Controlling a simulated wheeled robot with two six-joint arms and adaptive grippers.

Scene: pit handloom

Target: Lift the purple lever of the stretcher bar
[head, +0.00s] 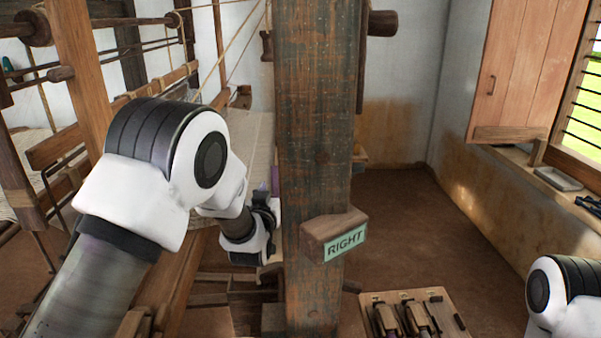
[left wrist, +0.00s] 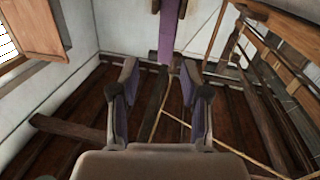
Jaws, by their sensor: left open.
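The purple lever (left wrist: 168,32) stands upright at the top middle of the left wrist view, in line with the gap between my fingers. In the head view only a small purple strip (head: 275,180) shows beside the wooden post. My left gripper (left wrist: 160,82) is open, with its two fingers spread on either side of the line of the lever and nothing clearly held. Whether the lever is between the fingertips or beyond them I cannot tell. In the head view the left gripper (head: 270,208) is partly hidden by the post. The stretcher bar is mostly hidden.
A thick wooden post (head: 317,110) stands close to my left gripper. A block with a green RIGHT label (head: 345,243) juts from it. A wooden tray with tools (head: 418,315) lies low right of the post. Loom beams (head: 85,80) fill the left. The floor behind is clear.

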